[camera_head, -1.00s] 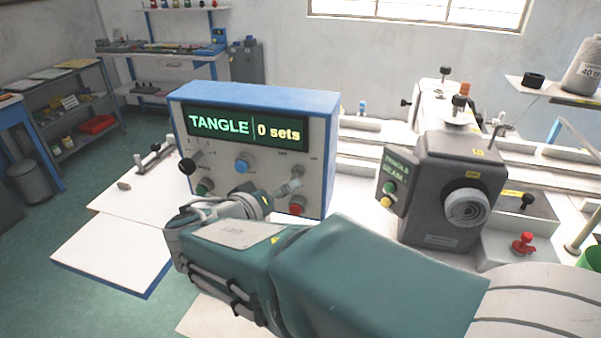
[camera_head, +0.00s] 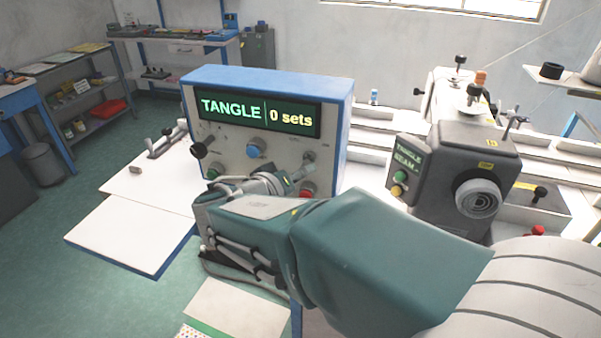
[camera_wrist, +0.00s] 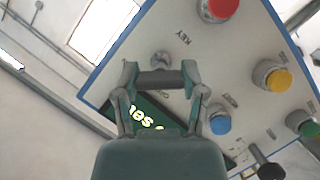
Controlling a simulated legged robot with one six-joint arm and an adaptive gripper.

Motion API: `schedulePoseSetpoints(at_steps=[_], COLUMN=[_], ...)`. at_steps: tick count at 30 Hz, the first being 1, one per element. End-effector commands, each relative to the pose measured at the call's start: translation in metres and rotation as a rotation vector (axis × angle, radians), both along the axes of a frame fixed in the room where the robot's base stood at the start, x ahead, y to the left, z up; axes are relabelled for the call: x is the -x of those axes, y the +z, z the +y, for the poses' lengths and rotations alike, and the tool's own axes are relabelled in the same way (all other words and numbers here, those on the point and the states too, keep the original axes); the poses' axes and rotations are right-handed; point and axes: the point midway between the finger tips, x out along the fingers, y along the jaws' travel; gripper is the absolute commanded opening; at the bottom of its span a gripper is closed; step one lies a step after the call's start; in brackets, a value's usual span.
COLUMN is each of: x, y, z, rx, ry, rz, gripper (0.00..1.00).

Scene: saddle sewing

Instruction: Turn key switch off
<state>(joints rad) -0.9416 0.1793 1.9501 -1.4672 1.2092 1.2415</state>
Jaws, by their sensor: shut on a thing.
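The control box (camera_head: 270,80) has a blue casing, and its display reads "TANGLE | 0 sets". In the wrist view, the key switch (camera_wrist: 161,60) shows as a round grey post beside the "KEY" label on the panel. My gripper (camera_wrist: 160,80) is at this switch, its fingers on either side of a dark grey crossbar that looks like the key's handle. It is shut on that bar. In the head view my gripper (camera_head: 296,180) reaches the right part of the panel, and my wrist hides some of it.
Near the key are a red button (camera_wrist: 218,8), a yellow button (camera_wrist: 278,80), a blue knob (camera_wrist: 220,124) and a green button (camera_wrist: 303,122). A dark sewing machine head (camera_head: 465,165) stands to the right. White boards (camera_head: 130,235) lie at the left.

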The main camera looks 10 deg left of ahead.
Motion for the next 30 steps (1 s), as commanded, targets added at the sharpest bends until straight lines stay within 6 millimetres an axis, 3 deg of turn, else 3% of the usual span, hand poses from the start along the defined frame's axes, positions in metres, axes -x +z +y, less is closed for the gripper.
schedulePoseSetpoints(at_steps=[11, 30], x=[0.0001, -0.0001], y=[0.0001, -0.0021], z=[0.0034, 0.0043], rx=[0.166, 0.763], ry=[0.009, 0.011], rz=[0.011, 0.058], gripper=[0.07, 0.07])
